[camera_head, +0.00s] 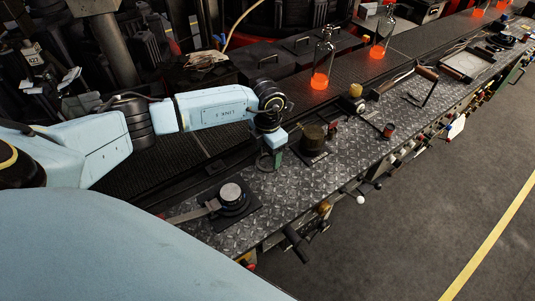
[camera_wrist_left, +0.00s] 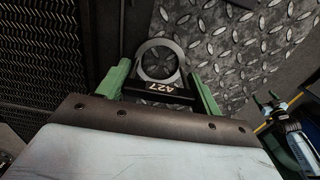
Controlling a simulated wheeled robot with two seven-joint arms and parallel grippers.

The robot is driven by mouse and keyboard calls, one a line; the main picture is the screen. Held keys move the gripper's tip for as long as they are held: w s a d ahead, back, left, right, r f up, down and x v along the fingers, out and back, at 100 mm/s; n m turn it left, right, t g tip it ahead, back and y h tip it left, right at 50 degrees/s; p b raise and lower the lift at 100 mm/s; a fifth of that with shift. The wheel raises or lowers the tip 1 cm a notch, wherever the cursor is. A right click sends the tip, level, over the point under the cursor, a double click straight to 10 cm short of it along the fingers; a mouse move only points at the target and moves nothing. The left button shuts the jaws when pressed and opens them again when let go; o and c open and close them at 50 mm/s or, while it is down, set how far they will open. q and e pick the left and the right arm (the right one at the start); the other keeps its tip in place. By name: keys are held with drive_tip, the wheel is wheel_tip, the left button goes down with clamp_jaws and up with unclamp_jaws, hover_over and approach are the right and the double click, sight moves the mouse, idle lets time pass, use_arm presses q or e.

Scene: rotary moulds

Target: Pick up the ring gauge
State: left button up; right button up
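The ring gauge (camera_wrist_left: 160,60) is a grey metal ring on a dark block marked "427". In the left wrist view my left gripper (camera_wrist_left: 160,82) has a green finger on each side of that block, and both fingers appear to touch it. In the head view my left gripper (camera_head: 276,156) points down at the near-left part of the bench, and the ring (camera_head: 264,162) shows just left of its green finger. Whether the gauge is clear of the bench plate is hard to tell.
The diamond-plate bench (camera_head: 290,190) carries a round dial-like tool (camera_head: 231,196) in front and a dark round pot (camera_head: 313,138) to the right. Glowing bottles (camera_head: 321,70) stand on the conveyor behind. Levers and knobs (camera_head: 325,208) line the bench's front edge.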

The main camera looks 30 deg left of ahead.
use_arm(q)
drive_tip(key=c, duration=0.5)
drive_tip(key=shift+o, duration=0.2)
drive_tip(key=shift+r, duration=0.15)
